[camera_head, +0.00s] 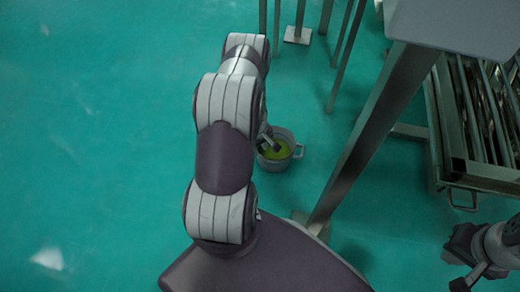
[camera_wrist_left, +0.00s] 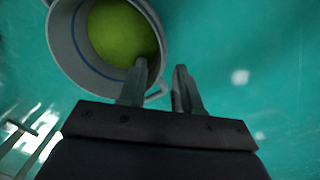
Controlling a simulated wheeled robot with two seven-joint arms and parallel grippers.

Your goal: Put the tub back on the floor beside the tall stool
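The tub (camera_head: 296,159) is a grey round pot with a side handle and yellow-green contents. In the head view it appears upright over the green floor; I cannot tell whether it touches the floor. In the left wrist view the tub (camera_wrist_left: 70,52) is at the upper left. My left gripper (camera_head: 268,143) is at the tub's near left rim. In the wrist view its fingers (camera_wrist_left: 160,88) stand apart, with the handle (camera_wrist_left: 156,95) seen between them; a firm grip is not visible. My right gripper (camera_head: 458,271) is at the lower right, away from the tub, fingers apart and empty.
A grey-topped stand (camera_head: 460,25) with a thick slanting leg (camera_head: 365,140) rises just right of the tub. A metal frame with bars (camera_head: 475,110) stands further right. Thin metal legs and a foot plate (camera_head: 297,35) are at the top. The floor (camera_head: 90,130) on the left is clear.

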